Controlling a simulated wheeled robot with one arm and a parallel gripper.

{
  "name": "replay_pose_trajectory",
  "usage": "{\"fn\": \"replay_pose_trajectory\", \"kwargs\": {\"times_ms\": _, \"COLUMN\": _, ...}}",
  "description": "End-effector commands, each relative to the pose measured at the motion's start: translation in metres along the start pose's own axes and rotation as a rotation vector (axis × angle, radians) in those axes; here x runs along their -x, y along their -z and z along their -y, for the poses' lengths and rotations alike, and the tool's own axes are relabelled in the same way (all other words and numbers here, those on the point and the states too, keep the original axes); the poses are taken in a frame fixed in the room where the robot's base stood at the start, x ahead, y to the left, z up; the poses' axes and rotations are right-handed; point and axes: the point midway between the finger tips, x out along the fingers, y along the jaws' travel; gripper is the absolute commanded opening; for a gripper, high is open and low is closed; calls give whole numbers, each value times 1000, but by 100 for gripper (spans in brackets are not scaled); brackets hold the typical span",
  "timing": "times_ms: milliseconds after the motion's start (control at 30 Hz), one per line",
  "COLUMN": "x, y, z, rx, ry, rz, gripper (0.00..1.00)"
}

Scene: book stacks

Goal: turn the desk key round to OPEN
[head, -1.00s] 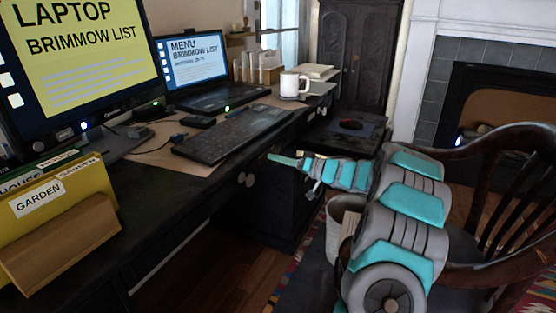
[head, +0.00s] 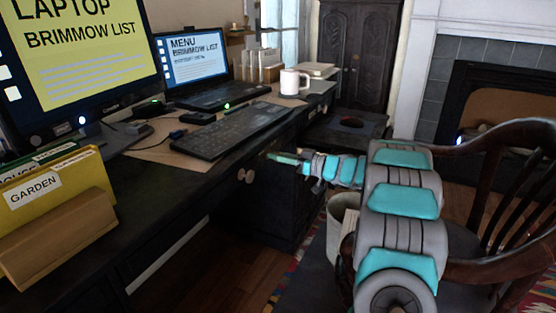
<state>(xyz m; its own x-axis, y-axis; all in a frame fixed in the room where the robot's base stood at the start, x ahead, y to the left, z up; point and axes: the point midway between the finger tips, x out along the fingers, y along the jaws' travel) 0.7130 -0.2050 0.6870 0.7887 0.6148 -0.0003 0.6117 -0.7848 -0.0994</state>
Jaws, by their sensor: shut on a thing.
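My gripper (head: 277,157) reaches leftward to the dark front of the desk (head: 180,205), just below the desktop's edge and right of the round drawer knobs. Its narrow tip is shut on the desk key at the desk front. The key is too small and too covered by the fingers to make out, so its angle cannot be told. No OPEN mark can be read.
A keyboard (head: 232,131), a laptop (head: 195,75), a monitor (head: 88,50) and a white mug (head: 291,81) stand on the desk. A folder holder (head: 62,237) is at the near left. A wooden chair (head: 505,205) and a bin (head: 342,213) crowd my arm.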

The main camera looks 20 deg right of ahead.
Motion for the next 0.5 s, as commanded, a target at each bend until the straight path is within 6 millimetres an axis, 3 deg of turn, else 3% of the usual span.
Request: {"fn": "replay_pose_trajectory", "kwargs": {"times_ms": 500, "x": 0, "y": -4, "z": 1, "rx": 482, "ry": 1, "rz": -1, "gripper": 0}}
